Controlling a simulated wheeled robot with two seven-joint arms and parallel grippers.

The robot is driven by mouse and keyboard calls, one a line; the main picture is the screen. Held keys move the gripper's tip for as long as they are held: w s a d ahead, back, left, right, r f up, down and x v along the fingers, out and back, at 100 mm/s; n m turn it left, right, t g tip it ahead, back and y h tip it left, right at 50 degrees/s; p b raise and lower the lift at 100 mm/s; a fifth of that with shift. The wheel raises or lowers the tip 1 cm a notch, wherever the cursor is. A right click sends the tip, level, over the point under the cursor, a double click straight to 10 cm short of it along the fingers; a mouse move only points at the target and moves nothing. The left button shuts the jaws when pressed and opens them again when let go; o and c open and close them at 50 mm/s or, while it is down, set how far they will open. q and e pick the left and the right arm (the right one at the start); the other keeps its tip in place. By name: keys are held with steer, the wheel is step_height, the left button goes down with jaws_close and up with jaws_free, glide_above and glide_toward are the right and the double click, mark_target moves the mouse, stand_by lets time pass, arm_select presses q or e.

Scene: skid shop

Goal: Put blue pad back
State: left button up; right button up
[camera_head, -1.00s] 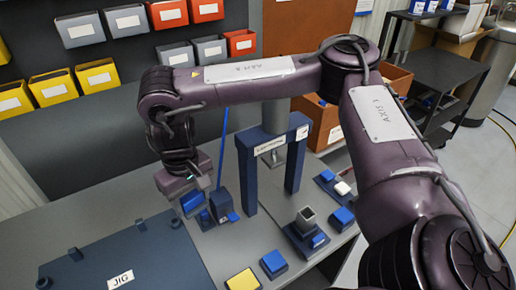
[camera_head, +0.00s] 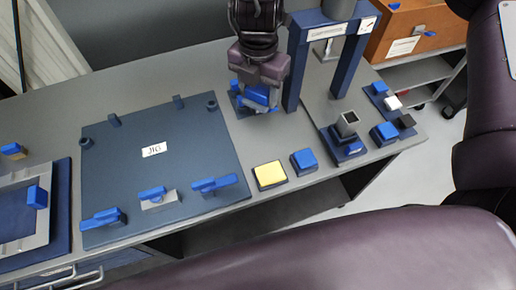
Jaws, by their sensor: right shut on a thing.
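My right gripper (camera_head: 258,83) points down at the back of the bench, left of the blue press frame. It is shut on a blue piece (camera_head: 260,98), which I take for the blue pad, though the fingers and wrist hide much of it. More blue parts show close around the fingers, and I cannot tell whether the held piece touches them. A blue-topped block (camera_head: 304,160) stands at the bench's front edge, with another blue-topped block (camera_head: 384,132) further right. My left gripper is not in view.
A yellow-topped block (camera_head: 270,174) sits beside the front blue one. The dark jig plate (camera_head: 120,170) with blue-handled clamps fills the middle left. The blue press frame (camera_head: 296,65) stands close right of my gripper. A square-tube fixture (camera_head: 348,125) stands right of centre.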

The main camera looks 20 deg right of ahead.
steer(key=shift+a+f+n, duration=0.1)
steer(key=shift+f+n, duration=0.1)
steer(key=shift+n, duration=0.1)
steer(key=b, duration=0.2)
glide_above(258, 148)
step_height(258, 148, down, 16)
steer(key=shift+r, duration=0.15)
step_height(258, 148, down, 3)
steer(key=shift+f+b, duration=0.1)
steer(key=shift+b, duration=0.3)
steer(key=shift+f, duration=0.4)
steer(key=shift+f, duration=0.15)
steer(key=o, duration=0.9)
steer(key=shift+o, duration=0.2)
